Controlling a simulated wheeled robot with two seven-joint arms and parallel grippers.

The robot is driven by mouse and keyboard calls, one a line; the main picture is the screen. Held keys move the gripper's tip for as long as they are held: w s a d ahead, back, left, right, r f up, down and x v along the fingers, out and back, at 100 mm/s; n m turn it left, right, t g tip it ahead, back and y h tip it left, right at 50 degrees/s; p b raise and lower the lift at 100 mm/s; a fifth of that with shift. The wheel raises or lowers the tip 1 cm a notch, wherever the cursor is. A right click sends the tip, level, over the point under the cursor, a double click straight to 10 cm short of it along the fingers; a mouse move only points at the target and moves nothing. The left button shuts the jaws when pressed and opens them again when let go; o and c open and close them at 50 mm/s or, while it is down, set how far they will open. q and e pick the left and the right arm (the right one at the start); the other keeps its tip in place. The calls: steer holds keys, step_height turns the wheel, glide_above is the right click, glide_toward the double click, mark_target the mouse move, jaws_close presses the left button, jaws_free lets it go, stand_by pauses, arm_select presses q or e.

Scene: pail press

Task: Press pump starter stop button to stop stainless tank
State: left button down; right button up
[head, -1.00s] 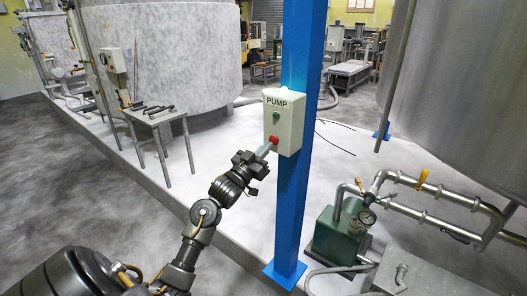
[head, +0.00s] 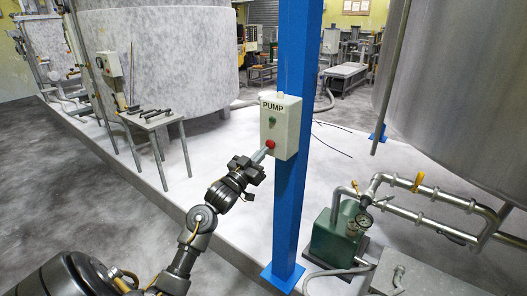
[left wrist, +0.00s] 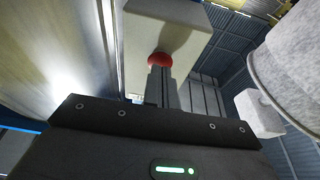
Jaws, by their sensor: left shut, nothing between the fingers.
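The pump starter (head: 281,124) is a pale box marked PUMP, fixed to a blue post (head: 292,200). It has a green button (head: 272,122) above and a red stop button (head: 270,144) below. The red button (left wrist: 160,60) also shows in the left wrist view, just beyond the fingertips. My left gripper (head: 260,156) is shut and empty, its tips at or very near the red button; whether they touch I cannot tell. The large stainless tank (head: 450,75) stands at the right. My right gripper is not in view.
A green pump (head: 335,238) with a gauge and steel pipes stands right of the post's foot. A small table (head: 153,120) with tools stands at left. A large pale tank (head: 155,60) is behind it. The floor left of the post is clear.

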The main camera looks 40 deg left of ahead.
arm_select(q)
steer(key=s+p, duration=0.1)
steer(key=s, duration=0.3)
steer(key=shift+s+r, duration=0.1)
stand_by(0.8)
